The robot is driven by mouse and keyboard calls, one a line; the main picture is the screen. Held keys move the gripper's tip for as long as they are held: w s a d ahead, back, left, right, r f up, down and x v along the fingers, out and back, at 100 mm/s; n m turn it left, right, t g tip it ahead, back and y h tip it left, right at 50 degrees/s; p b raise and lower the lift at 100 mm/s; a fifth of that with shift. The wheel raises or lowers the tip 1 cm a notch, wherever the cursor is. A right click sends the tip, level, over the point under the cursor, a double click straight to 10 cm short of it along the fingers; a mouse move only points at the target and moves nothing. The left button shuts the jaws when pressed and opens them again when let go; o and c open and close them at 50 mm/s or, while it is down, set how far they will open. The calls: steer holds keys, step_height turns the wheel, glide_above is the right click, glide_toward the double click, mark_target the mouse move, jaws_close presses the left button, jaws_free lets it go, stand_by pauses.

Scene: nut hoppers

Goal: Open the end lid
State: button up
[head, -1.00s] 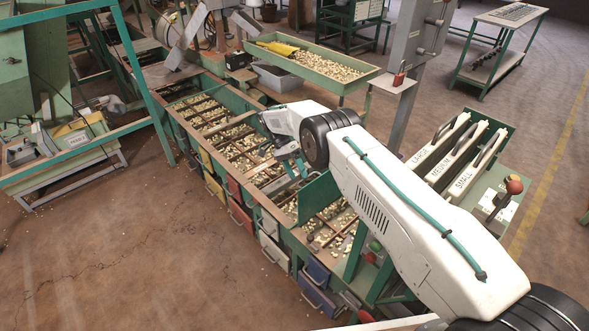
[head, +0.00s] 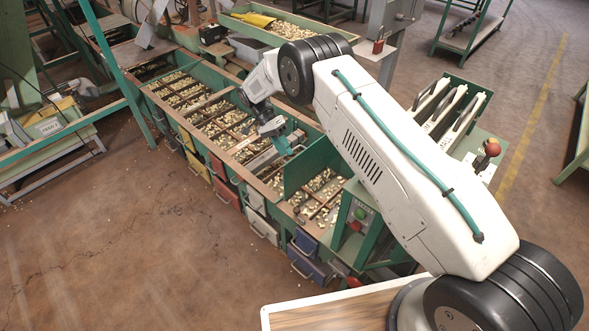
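The end lid appears to be the green panel (head: 303,172) standing steeply raised across the near end of the hopper row. The end compartment (head: 328,206) beside it lies uncovered, with nuts and brown dividers showing. My gripper (head: 284,144) has teal fingers and is just left of the panel, close to its upper edge, above the neighbouring compartments. I cannot tell whether it touches the panel. The fingers are small and partly overlapped, so their opening does not show clearly. No nut or other object shows in them.
The long green hopper bench (head: 215,110) runs away to the upper left, with coloured drawers (head: 224,192) along its front. Labelled levers (head: 450,115) and a red knob (head: 491,147) stand right of my arm. The brown floor (head: 120,235) in front is clear.

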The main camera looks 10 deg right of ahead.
steer(key=s+d+r, duration=0.1)
steer(key=s+d, duration=0.1)
steer(key=s, duration=0.9)
steer(key=shift+s, duration=0.3)
steer(key=shift+a+r, duration=0.1)
steer(key=shift+a, duration=0.05)
